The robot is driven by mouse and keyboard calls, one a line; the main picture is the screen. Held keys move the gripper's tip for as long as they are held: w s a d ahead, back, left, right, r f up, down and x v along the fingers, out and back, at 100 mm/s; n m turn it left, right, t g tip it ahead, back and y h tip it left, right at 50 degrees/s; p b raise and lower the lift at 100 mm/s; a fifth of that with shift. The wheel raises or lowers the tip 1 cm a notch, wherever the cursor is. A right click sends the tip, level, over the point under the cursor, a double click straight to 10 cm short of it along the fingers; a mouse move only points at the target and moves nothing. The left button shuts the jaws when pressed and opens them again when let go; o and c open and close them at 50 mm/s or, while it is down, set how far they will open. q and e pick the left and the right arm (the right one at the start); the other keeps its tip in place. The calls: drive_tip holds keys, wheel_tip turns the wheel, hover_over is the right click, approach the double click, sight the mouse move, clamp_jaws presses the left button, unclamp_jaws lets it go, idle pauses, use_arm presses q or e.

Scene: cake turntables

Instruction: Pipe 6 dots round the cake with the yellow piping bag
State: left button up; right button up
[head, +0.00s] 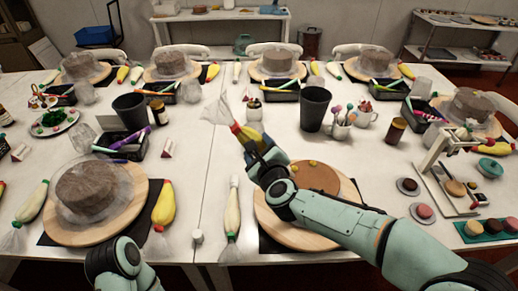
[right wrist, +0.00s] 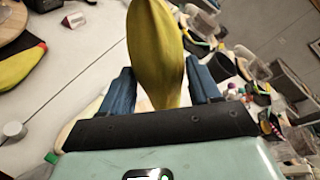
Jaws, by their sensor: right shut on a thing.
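My right gripper (head: 262,155) is shut on the yellow piping bag (head: 243,133) over the left back edge of the near right cake. In the right wrist view, the bag (right wrist: 157,50) stands between the two blue fingers (right wrist: 158,88). The bag's clear crumpled end points up and to the left in the head view; its nozzle is hidden. The round brown cake (head: 322,180) sits on a wooden turntable (head: 347,189). Two yellow dots (head: 313,163) show on its top. My arm covers part of the cake. Only a link of my left arm shows at the bottom.
A covered cake on a wooden board (head: 131,213) stands at left, with another yellow bag (head: 163,204) beside it. A pale bag (head: 232,212) lies left of the turntable. A dark cup (head: 314,108) stands behind the cake, and a scale-like stand (head: 437,180) at right.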

drive_tip(key=d+f+m+h+b, duration=0.2)
drive_tip(key=d+f+m+h, duration=0.1)
drive_tip(key=d+m+h, duration=0.1)
drive_tip(key=shift+s+d+f+m+h, duration=0.2)
drive_tip(key=shift+d+f+m+h, duration=0.15)
drive_tip(key=shift+d+h, duration=0.45)
drive_tip(key=shift+a, duration=0.2)
drive_tip(key=c, duration=0.4)
drive_tip(key=shift+r, duration=0.4)
idle(0.7)
drive_tip(key=o, duration=0.4)
